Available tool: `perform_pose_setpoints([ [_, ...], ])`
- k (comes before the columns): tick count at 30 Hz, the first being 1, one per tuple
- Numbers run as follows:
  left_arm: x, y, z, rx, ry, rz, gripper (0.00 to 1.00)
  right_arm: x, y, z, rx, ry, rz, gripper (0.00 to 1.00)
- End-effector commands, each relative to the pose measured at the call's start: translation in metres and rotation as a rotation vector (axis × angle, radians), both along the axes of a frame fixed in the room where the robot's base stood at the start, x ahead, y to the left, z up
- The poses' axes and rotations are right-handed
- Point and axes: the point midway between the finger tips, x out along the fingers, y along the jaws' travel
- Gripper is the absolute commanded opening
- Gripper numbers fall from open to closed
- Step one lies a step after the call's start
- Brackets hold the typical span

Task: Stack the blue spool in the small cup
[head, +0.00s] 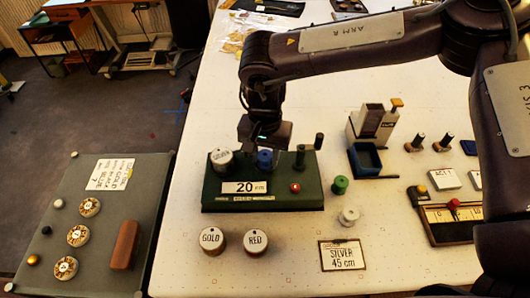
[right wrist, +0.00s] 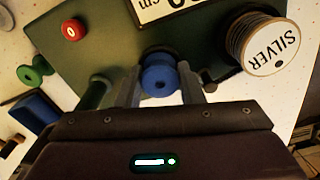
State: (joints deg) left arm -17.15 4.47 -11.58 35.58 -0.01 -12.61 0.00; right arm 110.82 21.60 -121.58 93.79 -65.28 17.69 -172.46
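The blue spool (head: 264,159) is on the dark green stand (head: 222,191), between a silver-labelled spool and a green spool. My right gripper (head: 264,141) is directly above it, pointing down. In the right wrist view the blue spool (right wrist: 160,78) lies between the two fingers of my right gripper (right wrist: 160,88), one close on each side. I cannot tell whether they touch it. I cannot clearly make out a small cup. A small open dark blue bin (head: 366,160) stands right of the stand. My left gripper is not in view.
The silver-labelled spool (head: 221,159) and green spool (head: 300,157) flank the blue one closely. GOLD (head: 212,240) and RED (head: 256,241) spools stand in front. Loose green (head: 340,185) and white (head: 349,215) spools are at the right.

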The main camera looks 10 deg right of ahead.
Motion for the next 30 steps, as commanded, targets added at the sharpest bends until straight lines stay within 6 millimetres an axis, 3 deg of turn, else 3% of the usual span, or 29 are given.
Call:
perform_pose_setpoints([
  [1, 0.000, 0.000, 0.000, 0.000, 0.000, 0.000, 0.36, 0.000, 0.000, 0.000, 0.000, 0.000, 0.000, 0.42],
  [4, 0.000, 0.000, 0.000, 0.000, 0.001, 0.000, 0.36, 0.000, 0.000, 0.000, 0.000, 0.000, 0.000, 0.55],
  [12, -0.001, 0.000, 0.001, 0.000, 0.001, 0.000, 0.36, 0.000, 0.000, 0.001, 0.001, 0.000, 0.001, 0.55],
  [17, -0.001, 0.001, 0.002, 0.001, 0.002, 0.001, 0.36, 0.001, 0.001, 0.013, 0.002, -0.003, 0.001, 0.55],
  [30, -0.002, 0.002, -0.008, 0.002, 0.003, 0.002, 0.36, 0.001, 0.000, 0.104, -0.001, -0.005, 0.001, 0.55],
])
